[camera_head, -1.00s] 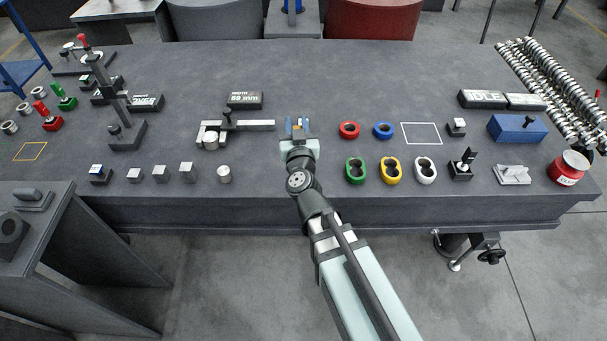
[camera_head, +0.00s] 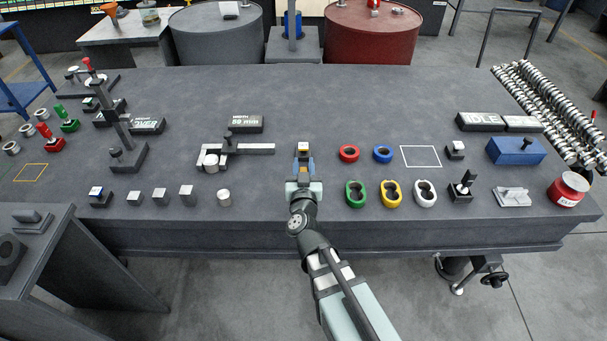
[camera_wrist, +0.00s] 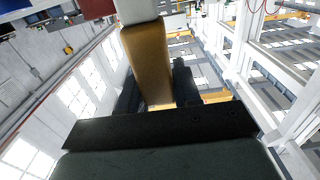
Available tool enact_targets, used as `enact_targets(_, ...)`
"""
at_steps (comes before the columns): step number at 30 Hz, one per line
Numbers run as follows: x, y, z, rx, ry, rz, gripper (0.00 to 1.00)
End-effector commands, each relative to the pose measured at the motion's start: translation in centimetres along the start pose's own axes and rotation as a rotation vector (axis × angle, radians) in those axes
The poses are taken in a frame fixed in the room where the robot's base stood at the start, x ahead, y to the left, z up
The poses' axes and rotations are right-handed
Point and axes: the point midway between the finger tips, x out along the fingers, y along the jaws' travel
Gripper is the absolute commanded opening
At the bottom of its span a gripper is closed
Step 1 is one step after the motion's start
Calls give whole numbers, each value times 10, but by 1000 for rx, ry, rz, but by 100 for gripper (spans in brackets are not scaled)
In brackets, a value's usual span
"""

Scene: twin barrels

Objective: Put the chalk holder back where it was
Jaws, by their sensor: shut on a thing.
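My gripper (camera_head: 303,168) is at the front middle of the bench, its fingers pointing away from the camera. It is shut on the chalk holder (camera_head: 304,148), whose pale top shows just beyond the fingertips. In the wrist view the chalk holder (camera_wrist: 146,62) is a yellow-brown block with a light grey end, standing between my two dark fingers (camera_wrist: 158,95). The wrist view looks out at windows and roof beams, not at the bench. I cannot tell how high the holder is above the bench.
Red (camera_head: 349,153) and blue (camera_head: 383,153) rings, and green, yellow and white two-hole pieces, lie to the right. A white outlined square (camera_head: 421,157) is empty. A caliper-like tool (camera_head: 240,150) lies left. Several small blocks stand front left. The back middle of the bench is clear.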

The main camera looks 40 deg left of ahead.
Motion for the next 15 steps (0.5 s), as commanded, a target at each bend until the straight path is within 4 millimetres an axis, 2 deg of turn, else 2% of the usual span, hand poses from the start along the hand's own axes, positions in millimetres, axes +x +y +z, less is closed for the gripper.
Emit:
enact_targets(6,1,0,25,-1,-2,0,2)
enact_targets(15,0,0,31,0,0,-1,2)
